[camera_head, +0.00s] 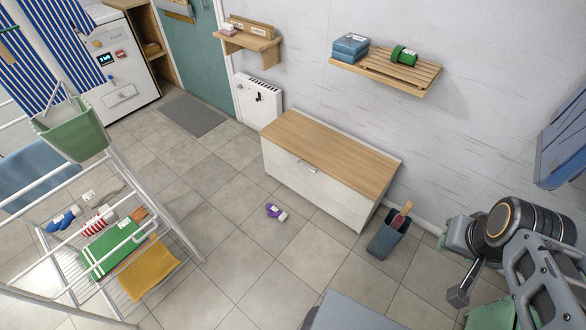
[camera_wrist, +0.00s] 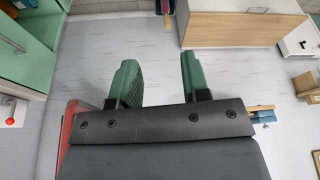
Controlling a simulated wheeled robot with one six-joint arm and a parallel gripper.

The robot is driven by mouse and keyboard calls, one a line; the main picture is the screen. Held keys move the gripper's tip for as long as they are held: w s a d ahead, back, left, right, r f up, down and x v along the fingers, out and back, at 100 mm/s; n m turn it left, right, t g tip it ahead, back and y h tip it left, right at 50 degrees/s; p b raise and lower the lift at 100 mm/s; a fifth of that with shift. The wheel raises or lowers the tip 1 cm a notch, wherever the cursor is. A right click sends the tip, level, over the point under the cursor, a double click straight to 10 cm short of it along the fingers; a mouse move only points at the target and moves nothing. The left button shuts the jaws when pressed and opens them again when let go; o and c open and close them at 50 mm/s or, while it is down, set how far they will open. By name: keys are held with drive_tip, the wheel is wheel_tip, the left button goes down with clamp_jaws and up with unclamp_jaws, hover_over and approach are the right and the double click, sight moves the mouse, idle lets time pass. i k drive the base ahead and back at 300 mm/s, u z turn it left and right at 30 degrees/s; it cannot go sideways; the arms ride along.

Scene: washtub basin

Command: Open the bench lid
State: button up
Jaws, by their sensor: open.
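The bench (camera_head: 310,186) stands against the wall in the head view, with a pale front and a light wood lid (camera_head: 330,150). The lid lies flat and looks closed. My arm is at the lower right of the head view, away from the bench.
A purple bottle (camera_head: 276,212) lies on the floor before the bench. A slatted shelf (camera_head: 390,70) hangs above. A drying rack (camera_head: 110,250) fills the left. Floor between rack and bench is mostly clear.

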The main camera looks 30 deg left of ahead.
sight(366, 171)
drive_tip(key=u, duration=0.6)
drive_tip(key=i, duration=0.6)
drive_tip(key=z, duration=0.25)
drive_tip(key=k, duration=1.1)
drive_tip(key=u, duration=0.7)
drive_tip(key=i, duration=1.45)
drive_tip(key=u, duration=1.15)
drive_tip(key=i, duration=0.2)
